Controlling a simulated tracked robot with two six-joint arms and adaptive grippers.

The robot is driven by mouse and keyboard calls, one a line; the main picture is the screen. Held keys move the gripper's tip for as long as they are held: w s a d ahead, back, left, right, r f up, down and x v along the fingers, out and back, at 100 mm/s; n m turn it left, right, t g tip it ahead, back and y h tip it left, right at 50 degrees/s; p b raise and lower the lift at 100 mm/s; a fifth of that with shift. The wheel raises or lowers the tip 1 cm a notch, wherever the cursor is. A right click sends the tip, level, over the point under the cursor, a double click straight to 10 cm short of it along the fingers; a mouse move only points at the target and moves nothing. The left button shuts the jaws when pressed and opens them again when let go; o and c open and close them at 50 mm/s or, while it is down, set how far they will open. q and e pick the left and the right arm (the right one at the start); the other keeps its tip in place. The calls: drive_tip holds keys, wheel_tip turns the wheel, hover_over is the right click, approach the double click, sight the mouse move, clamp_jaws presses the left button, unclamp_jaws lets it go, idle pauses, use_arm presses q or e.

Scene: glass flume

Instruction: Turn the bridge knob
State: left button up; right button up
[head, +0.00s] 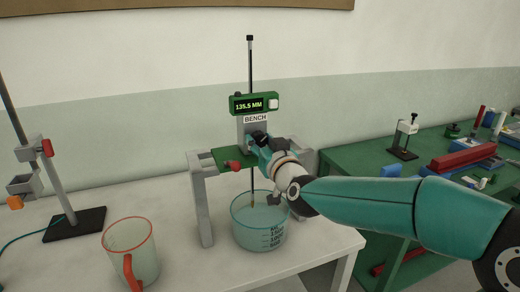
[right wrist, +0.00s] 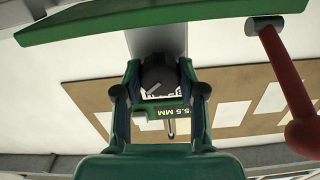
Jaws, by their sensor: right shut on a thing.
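The bridge stands on the white bench over a glass beaker (head: 259,236). Its green display (head: 254,104) reads 135.5 MM, above a BENCH label. In the right wrist view the dark round bridge knob (right wrist: 155,76), with a light line on its face, sits between the two fingers of my right gripper (right wrist: 158,84). The gripper is shut on it. In the head view my right gripper (head: 262,145) reaches the front of the bridge below the label and mostly hides the knob. A thin rod hangs down into the beaker. My left gripper is not in view.
A red handle (head: 233,165) sticks out from the bridge's green plate, close to my gripper; it also shows in the right wrist view (right wrist: 290,95). A red-handled jug (head: 130,250) and a clamp stand (head: 70,222) are at left. A green table (head: 365,165) with several items is at right.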

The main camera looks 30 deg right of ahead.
drive_tip(key=shift+f+m+b, duration=0.25)
drive_tip(key=shift+m+b, duration=0.25)
drive_tip(key=shift+m, duration=0.2)
drive_tip(key=shift+r+m+b, duration=0.15)
drive_tip(key=shift+m+b, duration=0.2)
drive_tip(key=shift+m, duration=0.35)
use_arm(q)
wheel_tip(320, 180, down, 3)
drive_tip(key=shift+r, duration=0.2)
use_arm(e)
drive_tip(key=shift+r, duration=0.1)
drive_tip(key=o, duration=1.1)
drive_tip(key=shift+o, duration=0.2)
drive_tip(key=v, duration=1.2)
drive_tip(key=shift+a, duration=0.1)
